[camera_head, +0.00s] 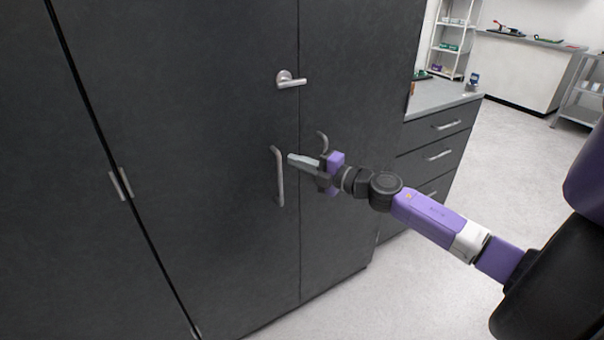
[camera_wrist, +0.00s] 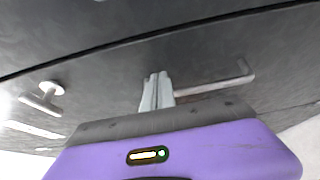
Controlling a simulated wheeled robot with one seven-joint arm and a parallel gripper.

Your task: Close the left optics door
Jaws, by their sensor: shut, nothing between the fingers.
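The left optics door (camera_head: 225,230) is a tall dark grey cabinet panel. It looks flush or nearly flush with the panel to its right; I cannot tell if a small gap remains. It has a vertical bar handle (camera_head: 279,178) and a silver lever (camera_head: 290,80) above it near the right seam. My gripper (camera_head: 292,159) is shut and empty, its fingertips close to the upper part of the bar handle. In the wrist view the shut fingers (camera_wrist: 157,88) are beside the bar handle (camera_wrist: 212,85); whether they touch the door or handle is unclear. The lever (camera_wrist: 45,98) shows at left.
The neighbouring right door (camera_head: 350,90) has its own handle (camera_head: 322,143), partly behind my gripper. Another dark panel (camera_head: 60,200) lies left of a slanting seam. A drawer unit with a grey counter (camera_head: 440,95) stands to the right. The pale floor (camera_head: 500,160) there is clear.

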